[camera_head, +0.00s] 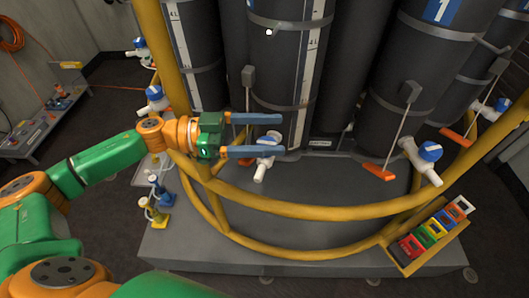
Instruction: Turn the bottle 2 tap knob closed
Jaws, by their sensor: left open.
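A white tap (264,163) with a blue and white knob (271,138) sits at the foot of the dark bottle (285,70) in the middle. No number 2 is readable on this bottle, so I cannot tell for certain that it is bottle 2. My left gripper (283,135) reaches in from the left, its two blue fingers apart, pointing right. The fingers lie above and below the knob in the picture and partly cover the tap. I cannot tell whether they touch it. My right gripper is not in view.
A yellow rail (300,207) curves in front of the bottles. Bottle 1 (425,50) stands to the right, with another blue-knobbed tap (430,151) and an orange-ended lever (380,173). A rack of coloured tags (397,255) is at the lower right. Small bottles (163,195) stand at left.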

